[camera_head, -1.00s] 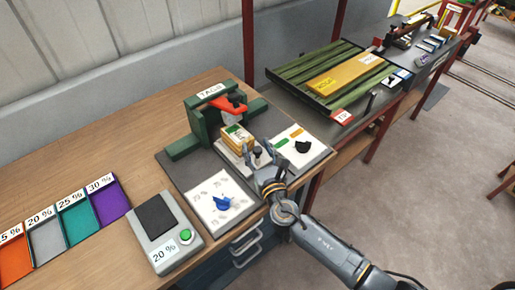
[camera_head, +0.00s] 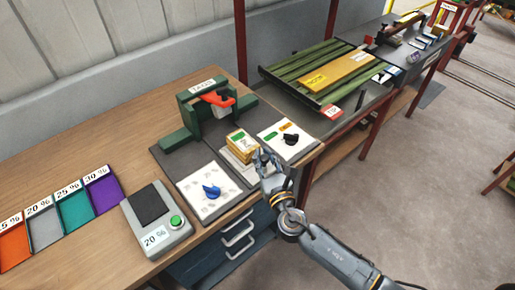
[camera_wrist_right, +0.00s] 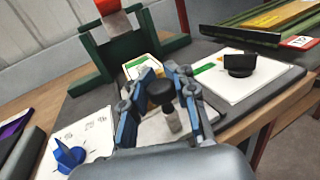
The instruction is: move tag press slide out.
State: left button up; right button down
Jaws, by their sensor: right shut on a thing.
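The tag press (camera_head: 190,125) is a green frame with a red lever (camera_head: 216,98) and a label reading TAGS; it also shows in the wrist view (camera_wrist_right: 95,55). Its slide is a pale plate (camera_wrist_right: 150,130) in front of the frame, bearing a small yellow-edged block (camera_head: 241,141) with white and green on top. A black knob on a grey post (camera_wrist_right: 161,93) rises from the slide's near end. My right gripper (camera_head: 264,160) is shut on this knob, one finger on each side. The slide's rear end is hidden in the head view. My left gripper is not in view.
A white card with a blue dial (camera_head: 208,196) lies left of the slide, and one with a black dial (camera_head: 289,139) lies right. A scale (camera_head: 155,218) and coloured trays (camera_head: 72,209) stand further left. The bench's front edge is close to my gripper.

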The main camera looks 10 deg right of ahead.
jog(key=shift+s+d, duration=0.45)
jog(key=shift+s, duration=0.3)
jog(key=shift+s+d+f, duration=0.1)
jog(key=shift+s+d, duration=0.05)
jog(key=shift+s, duration=0.15)
jog(key=shift+s+d+f, duration=0.2)
jog(key=shift+s+d, duration=0.1)
jog(key=shift+s, duration=0.2)
jog(key=shift+s+f, duration=0.1)
jog(key=c, duration=1.3)
grip_release()
jog(key=shift+s+d, duration=0.1)
jog(key=shift+o, duration=1.2)
jog(key=shift+s+d+r, duration=0.15)
jog(key=shift+s+r, duration=0.1)
jog(key=shift+s, duration=0.05)
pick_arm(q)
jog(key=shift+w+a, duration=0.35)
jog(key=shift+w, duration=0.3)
pick_arm(e)
jog(key=s+d, duration=0.2)
jog(key=s, duration=1)
jog(key=shift+d+r, duration=0.15)
jog(key=shift+d, duration=0.1)
